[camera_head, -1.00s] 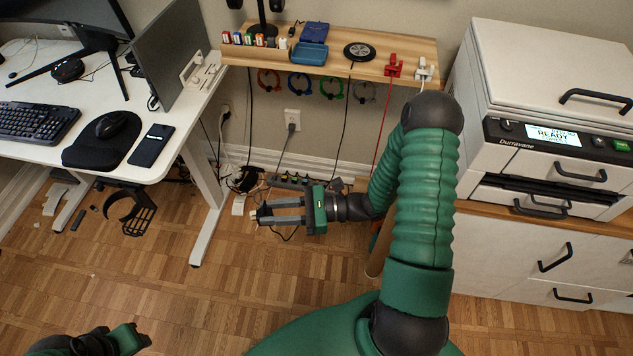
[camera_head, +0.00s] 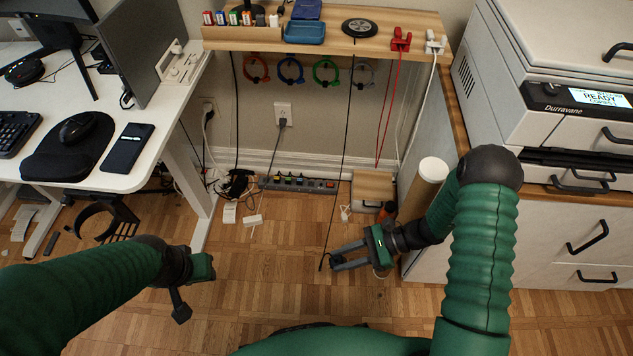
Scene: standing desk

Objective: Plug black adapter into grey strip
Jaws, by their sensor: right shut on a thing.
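The grey strip (camera_head: 315,185) lies on the floor along the wall below the shelf, with several coloured sockets or plugs along it. My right gripper (camera_head: 340,260) is low over the floor, in front of and a little right of the strip and apart from it. It is shut on a small dark thing at its fingertips, which looks like the black adapter (camera_head: 337,259); the fingers hide part of it. My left gripper (camera_head: 181,308) is at the lower left, away from the strip, its fingers seen edge-on.
A black cable (camera_head: 343,150) hangs from the shelf to the floor near my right gripper. A dark bundle of cables (camera_head: 238,184) and white adapters (camera_head: 253,220) lie left of the strip. A box (camera_head: 373,187) and cabinet stand at right.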

